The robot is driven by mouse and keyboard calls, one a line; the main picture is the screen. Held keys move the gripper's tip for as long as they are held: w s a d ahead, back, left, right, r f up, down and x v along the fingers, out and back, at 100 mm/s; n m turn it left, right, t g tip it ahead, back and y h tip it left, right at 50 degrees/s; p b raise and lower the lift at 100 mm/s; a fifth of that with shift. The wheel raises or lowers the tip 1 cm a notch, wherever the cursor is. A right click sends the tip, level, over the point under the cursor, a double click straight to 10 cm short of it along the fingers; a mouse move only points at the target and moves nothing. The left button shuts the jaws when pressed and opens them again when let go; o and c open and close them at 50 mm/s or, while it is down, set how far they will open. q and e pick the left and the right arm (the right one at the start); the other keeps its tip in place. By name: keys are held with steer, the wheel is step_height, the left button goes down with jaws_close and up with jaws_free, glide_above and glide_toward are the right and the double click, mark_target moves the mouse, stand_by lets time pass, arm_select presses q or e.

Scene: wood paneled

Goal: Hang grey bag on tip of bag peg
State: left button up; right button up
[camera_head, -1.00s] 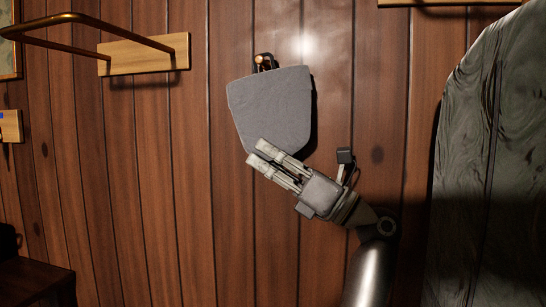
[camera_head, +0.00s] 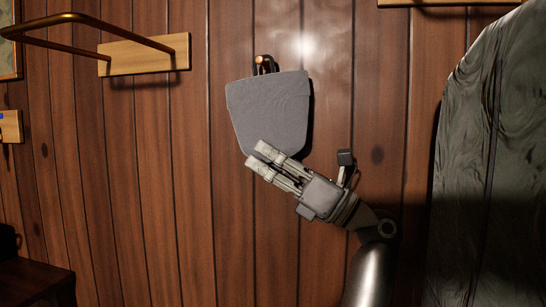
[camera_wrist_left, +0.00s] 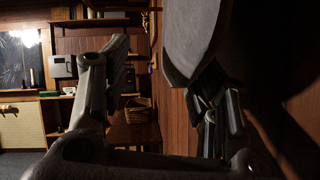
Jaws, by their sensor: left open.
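The grey bag (camera_head: 268,108) is upright and slightly tilted against the wood wall in the head view. A copper-coloured peg (camera_head: 264,63) shows at its top edge, with a dark handle loop that appears to be around it. The exact contact is too small to tell. My left gripper (camera_head: 255,154) is open at the bag's lower edge, with its fingertips close to or touching the bag. In the left wrist view, the bag (camera_wrist_left: 190,35) is a dark grey shape above the fingers (camera_wrist_left: 218,112). My right gripper is not in view.
A metal rail on a wooden bracket (camera_head: 145,54) projects at the upper left. A large dark marbled panel (camera_head: 485,170) stands at the right. A dark piece of furniture (camera_head: 35,283) is at the lower left. The wall around the bag is clear.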

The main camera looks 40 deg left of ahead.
arm_select(q)
steer(key=v, duration=0.8)
